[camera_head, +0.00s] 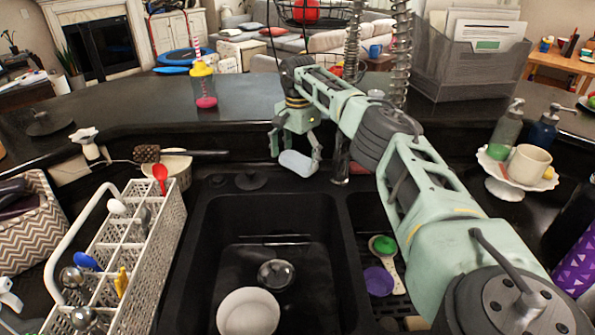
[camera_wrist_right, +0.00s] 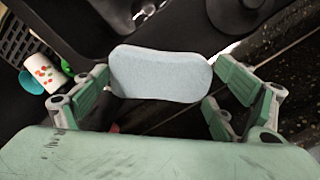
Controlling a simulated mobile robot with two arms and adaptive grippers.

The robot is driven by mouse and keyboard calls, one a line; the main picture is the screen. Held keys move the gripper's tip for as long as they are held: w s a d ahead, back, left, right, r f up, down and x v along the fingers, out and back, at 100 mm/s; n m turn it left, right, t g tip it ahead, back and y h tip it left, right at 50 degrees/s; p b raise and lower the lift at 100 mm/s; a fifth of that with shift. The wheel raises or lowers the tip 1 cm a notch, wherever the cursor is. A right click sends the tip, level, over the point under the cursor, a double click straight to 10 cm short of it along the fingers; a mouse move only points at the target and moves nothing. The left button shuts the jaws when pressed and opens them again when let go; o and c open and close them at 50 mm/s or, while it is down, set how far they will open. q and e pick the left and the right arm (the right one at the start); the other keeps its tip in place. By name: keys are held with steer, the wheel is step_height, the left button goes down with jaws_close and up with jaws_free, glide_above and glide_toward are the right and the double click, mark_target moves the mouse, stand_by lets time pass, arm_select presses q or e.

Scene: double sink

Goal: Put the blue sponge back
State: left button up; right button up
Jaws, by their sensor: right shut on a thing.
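The blue sponge (camera_head: 298,163) is pale blue with rounded ends. My right gripper (camera_head: 296,150) is shut on it and holds it above the back rim of the left sink basin (camera_head: 210,215). In the right wrist view the sponge (camera_wrist_right: 160,74) spans the gap between the green finger pads of the right gripper (camera_wrist_right: 165,85). My left gripper is not in view.
A white bowl (camera_head: 247,312) and a metal strainer (camera_head: 276,273) are in the left basin. A white cutlery basket (camera_head: 165,235) stands left. My right arm crosses the right basin.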

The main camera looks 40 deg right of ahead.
mark_target(298, 181)
steer(key=shift+f, duration=0.75)
step_height(298, 181, down, 3)
steer(key=shift+s+f+p, duration=0.1)
steer(key=shift+p, duration=0.35)
steer(key=shift+f, duration=0.15)
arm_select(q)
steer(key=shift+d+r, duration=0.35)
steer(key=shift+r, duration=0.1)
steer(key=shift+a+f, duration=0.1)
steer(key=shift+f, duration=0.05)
arm_select(e)
steer(key=shift+f, duration=0.2)
steer(key=o, duration=0.7)
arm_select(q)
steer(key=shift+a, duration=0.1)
